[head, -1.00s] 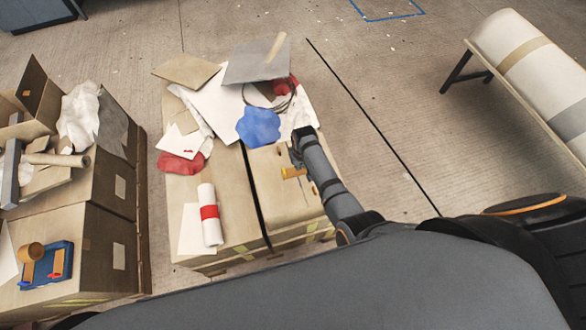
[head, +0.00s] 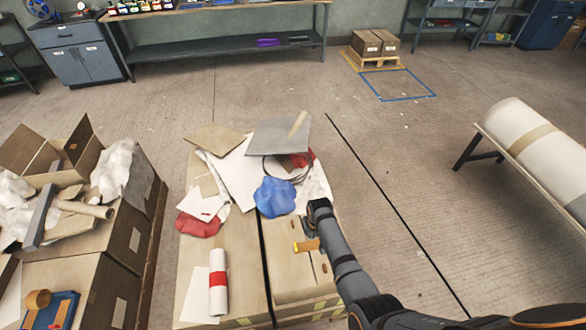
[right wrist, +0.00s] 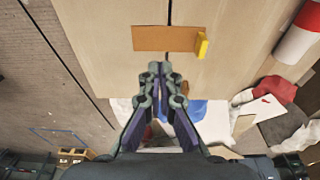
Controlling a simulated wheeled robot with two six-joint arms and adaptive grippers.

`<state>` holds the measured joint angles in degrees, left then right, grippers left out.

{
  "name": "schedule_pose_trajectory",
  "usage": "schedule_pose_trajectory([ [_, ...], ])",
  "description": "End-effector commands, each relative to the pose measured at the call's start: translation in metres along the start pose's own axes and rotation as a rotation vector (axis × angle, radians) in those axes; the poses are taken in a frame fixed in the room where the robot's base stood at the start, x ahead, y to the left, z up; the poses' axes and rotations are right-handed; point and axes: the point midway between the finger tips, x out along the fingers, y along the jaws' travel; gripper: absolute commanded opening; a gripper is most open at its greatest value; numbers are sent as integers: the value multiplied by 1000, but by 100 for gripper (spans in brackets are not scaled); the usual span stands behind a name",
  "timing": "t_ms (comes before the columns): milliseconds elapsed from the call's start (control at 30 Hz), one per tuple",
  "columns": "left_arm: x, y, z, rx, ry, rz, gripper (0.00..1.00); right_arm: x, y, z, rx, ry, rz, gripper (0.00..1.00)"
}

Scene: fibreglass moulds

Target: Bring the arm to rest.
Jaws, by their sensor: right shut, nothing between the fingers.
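My right gripper (head: 318,208) is over the right part of the cardboard box (head: 290,284) in the middle of the head view, beside a blue cloth (head: 274,197). In the right wrist view its fingers (right wrist: 160,72) are together at the tips, with nothing between them. An orange-brown piece with a yellow end (head: 307,245) lies on the box close to the gripper. It also shows in the right wrist view (right wrist: 165,38), just beyond the fingertips and apart from them. My left gripper is not in view.
A white roll with a red band (head: 218,282), a red cloth (head: 199,226) and a grey sheet (head: 275,135) lie on the box. More loaded boxes (head: 134,240) stand left. A large roll on a stand (head: 530,140) is at right. The floor between is clear.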

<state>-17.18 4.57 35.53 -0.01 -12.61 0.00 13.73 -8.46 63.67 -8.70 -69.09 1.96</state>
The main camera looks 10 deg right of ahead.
Motion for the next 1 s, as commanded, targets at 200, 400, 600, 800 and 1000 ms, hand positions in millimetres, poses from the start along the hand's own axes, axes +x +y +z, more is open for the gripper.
schedule_pose_trajectory([
  [200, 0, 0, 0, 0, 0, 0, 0, -3, 7, 5, 8, 5, 6, 0],
  [400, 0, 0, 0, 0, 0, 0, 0, -45, 59, 53, 46, 50, 51, 0],
  [600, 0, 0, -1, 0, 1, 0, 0, -109, 86, 100, 33, 98, 82, 0],
  [800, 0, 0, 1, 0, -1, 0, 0, -158, 91, 129, 2, 130, 92, 0],
  [1000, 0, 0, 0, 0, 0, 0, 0, -198, 90, 152, -31, 153, 93, 0],
])
